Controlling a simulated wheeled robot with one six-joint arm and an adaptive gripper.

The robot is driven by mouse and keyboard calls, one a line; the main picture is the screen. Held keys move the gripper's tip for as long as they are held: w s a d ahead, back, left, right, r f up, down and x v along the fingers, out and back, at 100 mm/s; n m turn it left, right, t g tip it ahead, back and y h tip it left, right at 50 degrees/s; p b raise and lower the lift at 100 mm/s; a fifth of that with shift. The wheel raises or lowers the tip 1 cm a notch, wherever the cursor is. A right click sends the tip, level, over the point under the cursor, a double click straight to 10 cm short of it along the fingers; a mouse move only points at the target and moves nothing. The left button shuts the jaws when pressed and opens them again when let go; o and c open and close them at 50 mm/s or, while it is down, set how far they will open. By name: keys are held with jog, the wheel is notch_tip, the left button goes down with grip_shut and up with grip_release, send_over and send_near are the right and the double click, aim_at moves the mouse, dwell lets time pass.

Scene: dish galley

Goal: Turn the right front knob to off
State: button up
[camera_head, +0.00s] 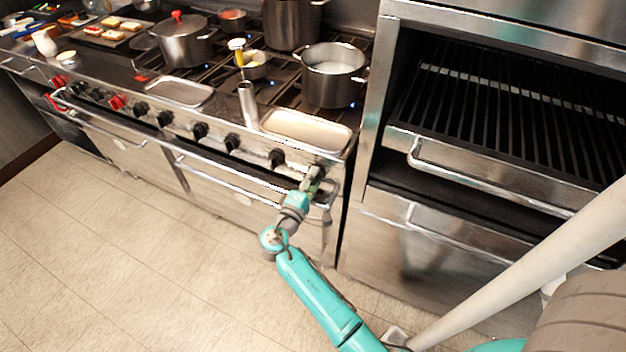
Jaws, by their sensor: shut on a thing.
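The stove's steel front panel (255,152) carries a row of knobs. My gripper (315,175) is at the right end of this row, up against the panel. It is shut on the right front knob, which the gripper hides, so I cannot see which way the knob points. The nearest visible black knob (277,158) is just left of my gripper. Another black knob (232,142) is further left. The teal arm reaches up to the panel from below.
A steel oven handle (235,185) runs below the knobs. A steel tray (305,135) lies on the front ledge above my gripper, with a pot (333,78) behind it. A grill unit (480,150) stands to the right. The tiled floor (130,250) at left is clear.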

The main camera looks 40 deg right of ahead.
jog(key=shift+m, duration=0.6)
jog(key=o, duration=1.2)
jog(key=v, duration=1.2)
